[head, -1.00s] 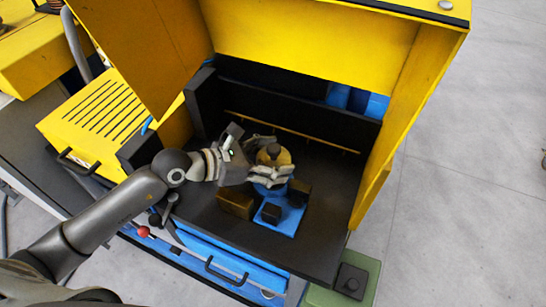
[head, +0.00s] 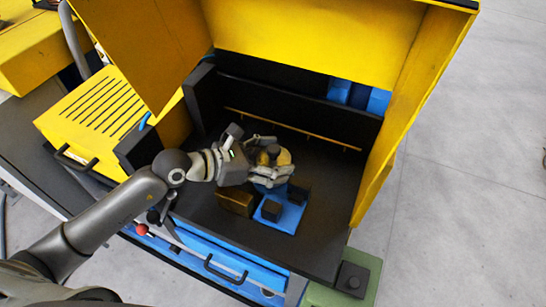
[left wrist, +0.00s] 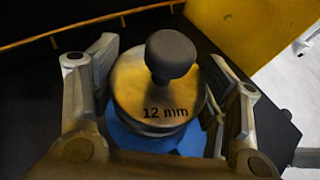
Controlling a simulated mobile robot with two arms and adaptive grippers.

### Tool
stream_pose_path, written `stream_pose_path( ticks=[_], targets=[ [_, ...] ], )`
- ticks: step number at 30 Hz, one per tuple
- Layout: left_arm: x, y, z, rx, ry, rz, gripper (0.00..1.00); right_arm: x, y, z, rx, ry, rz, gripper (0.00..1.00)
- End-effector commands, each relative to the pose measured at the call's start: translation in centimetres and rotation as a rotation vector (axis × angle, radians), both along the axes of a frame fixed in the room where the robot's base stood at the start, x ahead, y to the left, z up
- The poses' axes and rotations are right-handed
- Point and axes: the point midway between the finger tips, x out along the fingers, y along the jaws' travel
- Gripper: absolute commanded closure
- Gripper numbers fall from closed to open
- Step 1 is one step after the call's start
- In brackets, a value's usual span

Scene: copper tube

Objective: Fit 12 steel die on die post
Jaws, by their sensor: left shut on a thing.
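The steel die (left wrist: 130,85) is a round brass-grey disc marked "12 mm" with a dark knob (left wrist: 171,54) on top. In the head view the die (head: 284,157) sits between the fingers of my left gripper (head: 270,170). In the left wrist view the fingers of my left gripper (left wrist: 157,95) flank it on both sides, shut on it. Blue (left wrist: 150,143) shows directly below the die; this seems to be the round die post. The die looks about level; the contact beneath it is hidden. My right gripper is not in view.
A blue plate (head: 286,220) with dark blocks (head: 271,210) lies just in front of the die. A brass-coloured block (head: 234,202) stands to its left. Yellow panels (head: 310,40) enclose the back and sides. The dark bed has free room at right.

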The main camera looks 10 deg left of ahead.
Motion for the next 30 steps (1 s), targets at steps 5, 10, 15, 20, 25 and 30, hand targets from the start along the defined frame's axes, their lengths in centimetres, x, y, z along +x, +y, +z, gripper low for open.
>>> stream_pose_path(
  ticks=[5,10,15,20,25,30],
  targets=[
    [0.1,0.0,-0.2,-0.005,-0.007,0.001,0.88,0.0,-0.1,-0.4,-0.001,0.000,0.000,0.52],
    [0.1,-0.1,-0.5,-0.005,-0.007,0.001,0.88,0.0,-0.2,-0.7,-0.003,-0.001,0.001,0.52],
    [0.1,-0.1,-0.9,-0.006,-0.006,0.001,0.88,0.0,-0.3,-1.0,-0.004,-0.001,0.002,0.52],
    [0.0,-0.1,-1.3,-0.005,-0.005,0.000,0.88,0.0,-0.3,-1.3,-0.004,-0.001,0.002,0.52],
    [0.0,-0.1,-1.2,-0.005,-0.004,0.000,0.88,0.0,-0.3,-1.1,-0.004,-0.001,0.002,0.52],
    [0.0,-0.1,-0.7,-0.004,-0.004,-0.001,0.88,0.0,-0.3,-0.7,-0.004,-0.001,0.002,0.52]
  ],
)
